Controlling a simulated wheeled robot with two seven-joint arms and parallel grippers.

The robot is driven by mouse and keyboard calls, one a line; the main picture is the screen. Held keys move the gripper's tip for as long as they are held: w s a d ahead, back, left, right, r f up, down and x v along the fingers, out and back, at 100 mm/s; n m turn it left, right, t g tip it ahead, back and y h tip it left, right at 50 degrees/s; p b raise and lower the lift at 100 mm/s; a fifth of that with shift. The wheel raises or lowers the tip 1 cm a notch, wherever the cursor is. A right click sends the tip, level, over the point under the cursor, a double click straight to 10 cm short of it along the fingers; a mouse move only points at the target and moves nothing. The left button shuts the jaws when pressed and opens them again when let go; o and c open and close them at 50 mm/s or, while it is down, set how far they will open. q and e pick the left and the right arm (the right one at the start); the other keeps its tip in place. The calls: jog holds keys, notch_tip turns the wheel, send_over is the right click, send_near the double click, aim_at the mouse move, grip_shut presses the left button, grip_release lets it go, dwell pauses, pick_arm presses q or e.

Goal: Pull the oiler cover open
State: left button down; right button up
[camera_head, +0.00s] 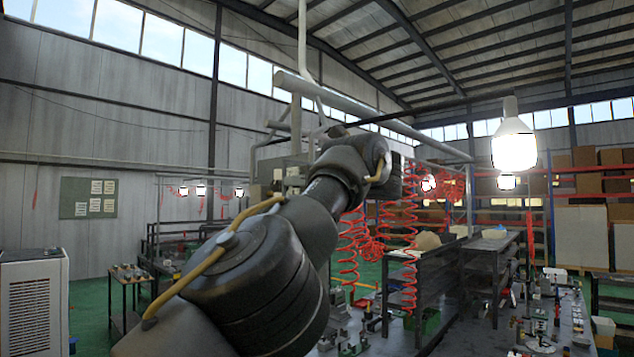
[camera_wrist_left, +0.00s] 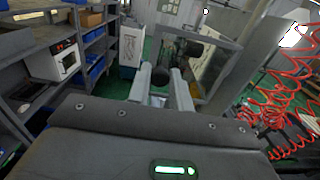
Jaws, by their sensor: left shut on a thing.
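My left gripper (camera_wrist_left: 161,73) shows in the left wrist view, with its two pale fingers pointing away from the camera. A dark round piece (camera_wrist_left: 160,78) sits between the fingers, and they are shut on it. It appears to be part of the oiler cover, but it is small and mostly covered. A framed unit with a clear front and dark parts (camera_wrist_left: 192,52) stands just beyond the fingers. In the head view my left arm rises from the bottom to the middle and hides its fingertips and whatever they hold. My right gripper is in neither view.
Red coiled hoses (camera_head: 410,230) hang right of my left arm and also show at the right of the wrist view (camera_wrist_left: 285,100). Dark shelving (camera_head: 432,275) and a cluttered workbench (camera_head: 560,315) stand to the right. A white cabinet (camera_head: 33,300) stands at far left.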

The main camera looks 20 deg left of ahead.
pick_arm(q)
jog(key=shift+a+r, duration=0.1)
jog(key=shift+r, duration=0.15)
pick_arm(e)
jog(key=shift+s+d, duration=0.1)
pick_arm(q)
jog(key=c, duration=1.7)
grip_release()
jog(key=o, duration=0.4)
jog(key=shift+f, duration=0.1)
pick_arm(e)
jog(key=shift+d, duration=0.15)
pick_arm(q)
jog(key=shift+d, duration=0.2)
